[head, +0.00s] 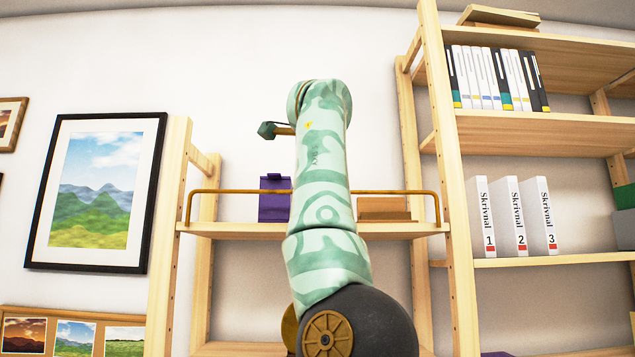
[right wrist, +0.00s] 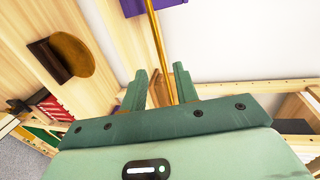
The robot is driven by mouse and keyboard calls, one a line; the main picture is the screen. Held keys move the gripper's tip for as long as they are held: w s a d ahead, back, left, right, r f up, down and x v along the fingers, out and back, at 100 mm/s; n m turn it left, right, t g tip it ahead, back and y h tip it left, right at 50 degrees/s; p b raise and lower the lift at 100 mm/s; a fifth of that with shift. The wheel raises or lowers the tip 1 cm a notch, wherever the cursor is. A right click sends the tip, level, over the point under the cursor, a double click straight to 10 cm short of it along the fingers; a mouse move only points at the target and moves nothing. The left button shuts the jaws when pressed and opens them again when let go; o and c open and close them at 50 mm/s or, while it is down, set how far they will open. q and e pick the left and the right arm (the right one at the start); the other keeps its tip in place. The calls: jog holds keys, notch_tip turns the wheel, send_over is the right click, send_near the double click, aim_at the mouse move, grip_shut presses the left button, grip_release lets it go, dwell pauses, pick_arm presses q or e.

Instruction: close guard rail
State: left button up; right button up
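The guard rail (head: 235,191) is a thin brass bar with bent ends across the front of the middle wooden shelf (head: 250,231) in the head view. It also shows in the right wrist view (right wrist: 156,35), running lengthwise between the fingers of my right gripper (right wrist: 160,70). These dark green fingers are apart, one on each side of the bar. I cannot tell whether either finger touches it. In the head view my pale green patterned arm covers the rail's middle, and I cannot make out the fingertips. My left gripper is not in view.
A purple box (head: 273,199) and a brown wooden object (head: 384,208) stand on the shelf behind the rail. A taller bookcase (head: 449,150) with binders (head: 511,216) stands to the right. A framed landscape (head: 97,190) hangs to the left.

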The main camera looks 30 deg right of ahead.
jog(key=b+v, duration=0.1)
jog(key=v, duration=0.5)
jog(key=shift+d, duration=0.1)
